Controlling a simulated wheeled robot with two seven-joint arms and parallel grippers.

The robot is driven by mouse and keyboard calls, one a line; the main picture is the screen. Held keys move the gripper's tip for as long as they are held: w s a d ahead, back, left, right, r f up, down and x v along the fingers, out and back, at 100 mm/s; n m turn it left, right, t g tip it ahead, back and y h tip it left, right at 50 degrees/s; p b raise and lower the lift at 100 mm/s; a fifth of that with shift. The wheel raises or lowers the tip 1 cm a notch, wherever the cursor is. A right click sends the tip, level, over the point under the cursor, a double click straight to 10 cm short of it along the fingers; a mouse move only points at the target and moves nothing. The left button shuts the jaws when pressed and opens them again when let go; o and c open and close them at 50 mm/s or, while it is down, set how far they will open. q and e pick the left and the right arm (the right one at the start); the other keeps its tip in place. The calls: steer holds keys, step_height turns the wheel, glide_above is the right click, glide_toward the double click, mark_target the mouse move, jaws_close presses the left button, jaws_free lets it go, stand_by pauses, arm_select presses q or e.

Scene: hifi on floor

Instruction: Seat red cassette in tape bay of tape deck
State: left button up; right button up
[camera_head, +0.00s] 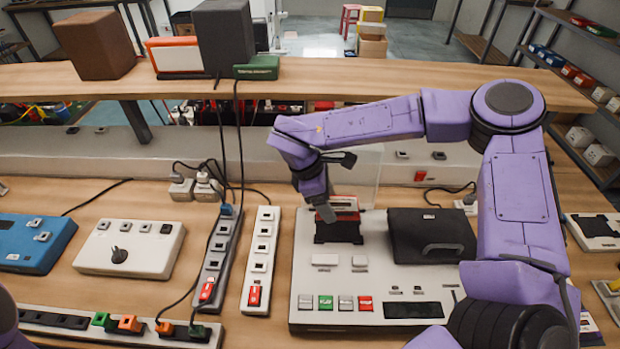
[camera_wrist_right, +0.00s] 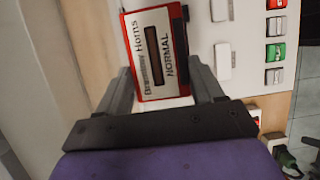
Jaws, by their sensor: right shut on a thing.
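The red cassette (camera_wrist_right: 181,82) has a pale label reading "NORMAL" and lies between my right gripper's fingers (camera_wrist_right: 160,70) in the right wrist view. In the head view, the cassette (camera_head: 345,202) shows as a red and pale strip beside the right gripper (camera_head: 327,212), which is shut on it. The tape deck (camera_head: 306,262) is a pale, wide unit. Its dark tape bay (camera_head: 338,231) is just below the cassette; I cannot tell whether the cassette is inside it or just over it. My left gripper is not in view.
A dark block with a handle (camera_head: 432,236) is on the deck, right of the bay. Deck buttons (camera_head: 326,302) are in front. Power strips (camera_head: 262,257) and cables lie to the left. A wooden shelf (camera_head: 330,78) runs behind. My right arm spans the right side.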

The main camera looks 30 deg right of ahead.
steer(key=shift+w, duration=0.3)
steer(key=shift+s+f, duration=0.1)
steer(key=shift+f, duration=0.1)
steer(key=s+f+b, duration=0.2)
steer(key=s, duration=0.1)
steer(key=shift+s, duration=0.15)
steer(key=shift+w+f+b, duration=0.5)
steer(key=shift+w+f, duration=0.4)
steer(key=shift+f, duration=0.2)
steer(key=shift+w+f, duration=0.2)
steer(key=shift+w, duration=0.15)
steer(key=shift+s+r, duration=0.35)
steer(key=shift+s, duration=0.25)
steer(key=shift+w+f, duration=0.15)
steer(key=shift+w, duration=0.15)
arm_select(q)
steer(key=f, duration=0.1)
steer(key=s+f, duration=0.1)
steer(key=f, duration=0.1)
arm_select(e)
steer(key=shift+s, duration=0.1)
steer(key=shift+s, duration=0.1)
